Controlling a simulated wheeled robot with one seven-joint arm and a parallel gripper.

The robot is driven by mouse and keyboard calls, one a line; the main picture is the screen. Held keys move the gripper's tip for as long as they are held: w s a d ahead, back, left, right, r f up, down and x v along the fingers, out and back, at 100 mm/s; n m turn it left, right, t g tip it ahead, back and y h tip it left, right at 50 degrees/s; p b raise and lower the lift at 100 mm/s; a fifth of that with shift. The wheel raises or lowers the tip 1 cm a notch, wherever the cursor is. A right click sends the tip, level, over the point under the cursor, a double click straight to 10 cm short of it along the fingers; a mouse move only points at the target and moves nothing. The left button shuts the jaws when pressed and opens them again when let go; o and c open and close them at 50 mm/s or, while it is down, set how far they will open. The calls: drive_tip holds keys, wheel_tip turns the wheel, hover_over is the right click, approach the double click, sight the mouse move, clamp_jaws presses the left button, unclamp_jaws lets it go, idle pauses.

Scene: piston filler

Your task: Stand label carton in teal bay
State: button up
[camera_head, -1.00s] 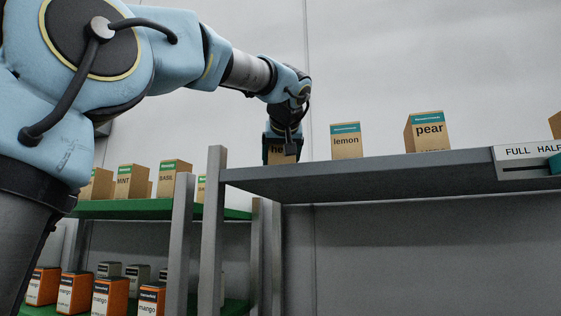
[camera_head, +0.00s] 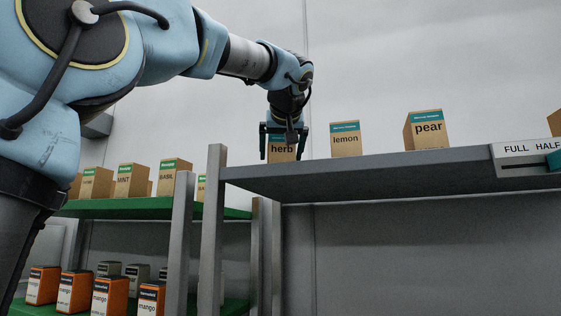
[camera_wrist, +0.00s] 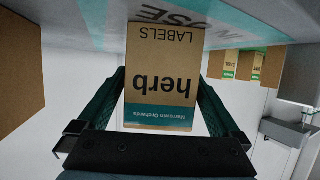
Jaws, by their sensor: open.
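The herb label carton (camera_head: 282,151), tan with a teal band, stands on the grey shelf top (camera_head: 370,168) at its left end. In the wrist view the herb carton (camera_wrist: 162,80) appears upside down, its base against the shelf surface, which carries printed lettering and a teal strip. My gripper (camera_head: 284,150) is open around the herb carton. In the wrist view the gripper fingers (camera_wrist: 162,95) stand on either side of it, with a visible gap at least on the left. The teal bay itself is not clearly seen in the head view.
A lemon carton (camera_head: 346,139) and a pear carton (camera_head: 426,130) stand farther right on the same top. A FULL/HALF slider panel (camera_head: 528,158) is at its right edge. Green shelves (camera_head: 120,208) with mint, basil and orange mango cartons (camera_head: 108,294) stand at left.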

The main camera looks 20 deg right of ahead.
drive_tip(key=b+v, duration=0.1)
drive_tip(key=v, duration=0.8)
drive_tip(key=shift+s+b, duration=0.15)
drive_tip(key=shift+b, duration=0.15)
